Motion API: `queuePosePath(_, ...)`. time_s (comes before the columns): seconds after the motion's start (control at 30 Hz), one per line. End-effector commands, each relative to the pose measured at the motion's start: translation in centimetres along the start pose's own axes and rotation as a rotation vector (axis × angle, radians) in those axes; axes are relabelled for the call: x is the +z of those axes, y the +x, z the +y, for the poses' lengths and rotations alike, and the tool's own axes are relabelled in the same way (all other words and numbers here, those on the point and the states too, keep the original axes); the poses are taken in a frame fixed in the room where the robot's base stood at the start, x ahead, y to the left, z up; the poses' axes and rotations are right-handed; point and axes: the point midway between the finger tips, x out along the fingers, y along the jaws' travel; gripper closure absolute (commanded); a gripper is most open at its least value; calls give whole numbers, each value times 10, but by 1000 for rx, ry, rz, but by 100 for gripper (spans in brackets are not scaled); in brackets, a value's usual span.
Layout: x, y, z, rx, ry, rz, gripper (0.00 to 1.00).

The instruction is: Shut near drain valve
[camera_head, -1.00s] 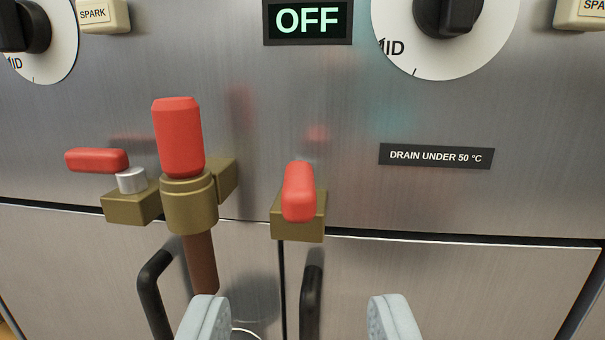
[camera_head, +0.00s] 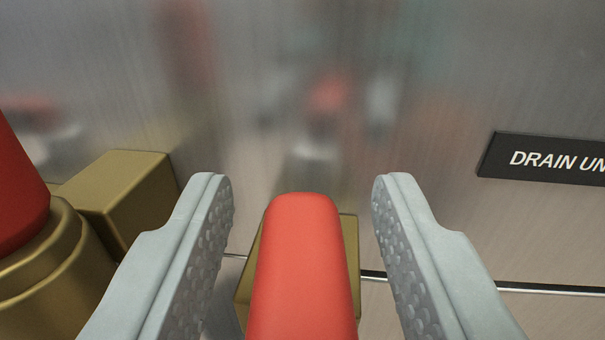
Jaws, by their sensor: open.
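A red valve handle (camera_head: 303,265) points out toward me at the bottom middle of the view. Its brass valve body (camera_head: 350,262) shows behind it against the steel panel. My gripper (camera_head: 302,195) is open, with one grey finger on each side of the red handle. Gaps show between the handle and both fingers, so they look apart from it. The near end of the handle runs out of the bottom of the view.
A larger red grip (camera_head: 15,190) on a brass fitting (camera_head: 50,260) stands close to the left finger. A brass block (camera_head: 118,195) joins it to the panel. A dark drain label (camera_head: 545,160) is at the right. The steel panel (camera_head: 300,60) is close ahead.

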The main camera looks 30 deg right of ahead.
Motion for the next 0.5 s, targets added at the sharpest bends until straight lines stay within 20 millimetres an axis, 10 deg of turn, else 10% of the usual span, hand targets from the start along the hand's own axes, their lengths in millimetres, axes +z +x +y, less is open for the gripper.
queuePosePath(0.27,0,2,0,0,0,0,58)
queuePosePath(0.5,0,1,0,0,0,0,100)
